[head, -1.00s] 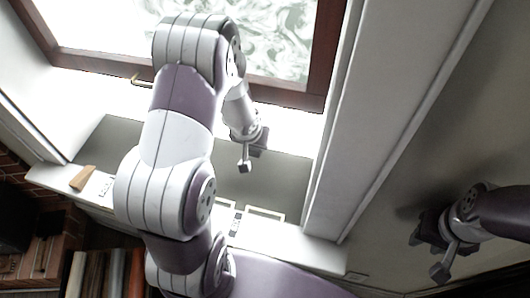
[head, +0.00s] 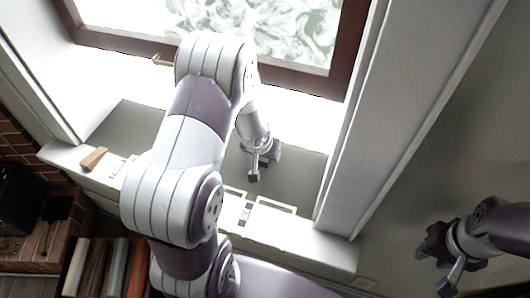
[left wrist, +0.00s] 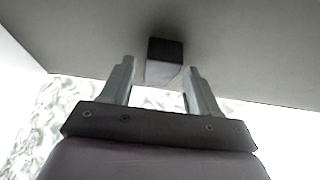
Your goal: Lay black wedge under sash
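The brown-framed window sash (head: 290,82) stands at the back above the sill, with a brass handle (head: 160,62) on its lower rail. My left gripper (head: 262,168) is over the grey part of the sill, in front of the sash. In the left wrist view my left gripper (left wrist: 160,85) has its fingers spread apart. A small black block, apparently the black wedge (left wrist: 165,50), shows between and beyond the fingertips; contact cannot be told. I cannot make out the wedge in the head view. My right gripper (head: 440,262) is open and empty at the right.
A tan wooden wedge (head: 95,157) lies at the left end of the white sill edge (head: 330,252). Small labels and pale outlined rectangles mark the sill edge. A white window jamb (head: 385,120) bounds the right. Books (head: 110,265) and brickwork (head: 35,160) are below left.

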